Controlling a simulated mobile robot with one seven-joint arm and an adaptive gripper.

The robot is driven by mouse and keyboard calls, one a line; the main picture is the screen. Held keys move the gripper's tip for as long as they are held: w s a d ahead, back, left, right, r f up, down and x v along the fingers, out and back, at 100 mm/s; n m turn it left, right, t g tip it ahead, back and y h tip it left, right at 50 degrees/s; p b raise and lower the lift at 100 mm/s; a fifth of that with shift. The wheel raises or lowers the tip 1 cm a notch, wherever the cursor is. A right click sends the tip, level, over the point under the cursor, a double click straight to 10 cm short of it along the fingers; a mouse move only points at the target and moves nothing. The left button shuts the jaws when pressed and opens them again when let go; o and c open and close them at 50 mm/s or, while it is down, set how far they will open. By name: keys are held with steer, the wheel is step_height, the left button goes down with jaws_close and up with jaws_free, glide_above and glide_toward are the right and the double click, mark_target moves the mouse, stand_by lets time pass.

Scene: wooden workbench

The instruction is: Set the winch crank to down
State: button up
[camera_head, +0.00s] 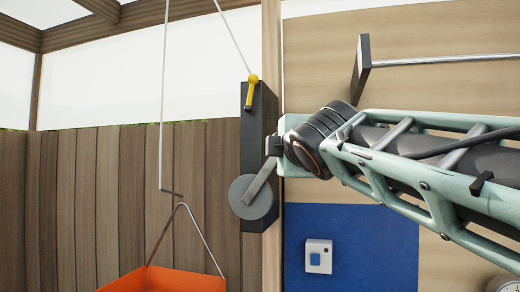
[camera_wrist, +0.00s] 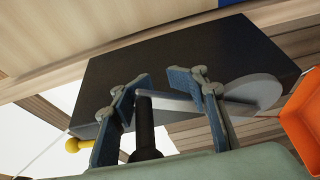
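The winch is a dark upright box (camera_head: 259,115) on a wooden post, with a round grey disc (camera_head: 252,200) at its lower end. The grey crank arm (camera_head: 262,180) slants up and right from the disc towards my gripper (camera_head: 274,146). In the wrist view my gripper (camera_wrist: 160,82) is open, its blue fingers apart. The crank's black handle (camera_wrist: 145,128) stands between them, closer to the left finger. The crank arm (camera_wrist: 185,104) and disc (camera_wrist: 258,94) show behind. In the head view my gripper mostly hides the handle.
A yellow piece (camera_head: 252,82) with a cable sits at the winch's top. An orange bucket (camera_head: 165,281) hangs from a hook at lower left. A blue panel (camera_head: 365,240) with a switch box (camera_head: 318,256) is below my arm. A dark bracket with a rod (camera_head: 362,68) is above.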

steer(key=shift+s+a, duration=0.2)
steer(key=shift+a, duration=0.15)
